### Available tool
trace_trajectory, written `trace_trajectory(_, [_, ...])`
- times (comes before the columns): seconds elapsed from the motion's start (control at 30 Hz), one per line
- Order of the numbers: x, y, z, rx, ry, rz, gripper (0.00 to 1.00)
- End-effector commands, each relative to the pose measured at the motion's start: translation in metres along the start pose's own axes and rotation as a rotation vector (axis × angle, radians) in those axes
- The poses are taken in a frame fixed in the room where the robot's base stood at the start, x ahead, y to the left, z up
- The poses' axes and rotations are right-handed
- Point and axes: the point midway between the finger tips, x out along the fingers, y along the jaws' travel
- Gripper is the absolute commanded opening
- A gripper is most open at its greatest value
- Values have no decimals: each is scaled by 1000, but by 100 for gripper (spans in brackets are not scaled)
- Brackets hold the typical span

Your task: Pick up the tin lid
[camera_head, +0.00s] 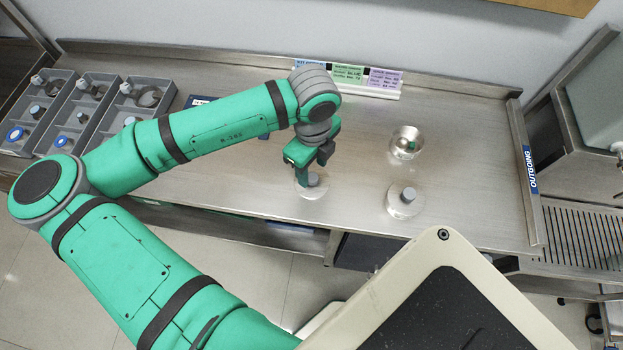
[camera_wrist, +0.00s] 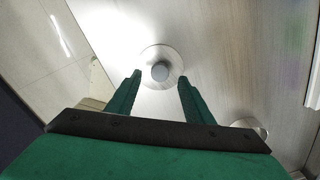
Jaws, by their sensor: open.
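A pale round disc with a grey central knob (camera_head: 304,190), which looks like a lid, lies flat on the steel counter below my gripper (camera_head: 313,172). In the wrist view this disc (camera_wrist: 153,51) shows whole, its knob in line with the gap between my fingertips (camera_wrist: 160,77). My gripper is open and points down. No grip on the knob is visible. A second, similar knobbed disc (camera_head: 405,207) lies to the right. I cannot tell from their looks which one is tin. My gripper partly covers the near disc in the head view.
Grey divided bins (camera_head: 75,112) stand at the left. A label holder (camera_head: 346,80) stands at the back. The counter's right side is clear up to its raised edge (camera_head: 524,180).

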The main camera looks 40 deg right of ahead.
Motion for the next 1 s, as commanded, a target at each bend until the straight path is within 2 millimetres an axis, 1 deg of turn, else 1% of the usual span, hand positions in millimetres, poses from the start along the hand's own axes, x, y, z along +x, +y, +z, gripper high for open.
trace_trajectory(0.03, [8, 1, 1, -1, 0, 2, 47])
trace_trajectory(0.1, [18, 1, 0, -1, 1, 1, 47])
trace_trajectory(0.2, [28, 1, 1, -1, 0, 1, 47])
trace_trajectory(0.3, [33, 1, 1, 0, 0, 0, 47])
trace_trajectory(0.5, [33, 0, 1, 0, -1, -1, 47])
trace_trajectory(0.53, [33, 0, 1, 0, -1, -1, 45])
trace_trajectory(0.57, [33, 0, 0, 0, -1, -1, 37])
trace_trajectory(0.6, [33, 0, 0, 0, -1, 0, 28])
trace_trajectory(0.67, [33, 0, 0, 0, -1, 0, 14])
trace_trajectory(0.7, [33, 0, 0, 0, -1, 0, 4])
trace_trajectory(0.77, [33, 0, 0, 0, -1, 0, 3])
trace_trajectory(0.8, [33, 0, 0, 0, -1, 0, 0])
trace_trajectory(1.0, [32, 0, 0, 1, -1, 0, 0])
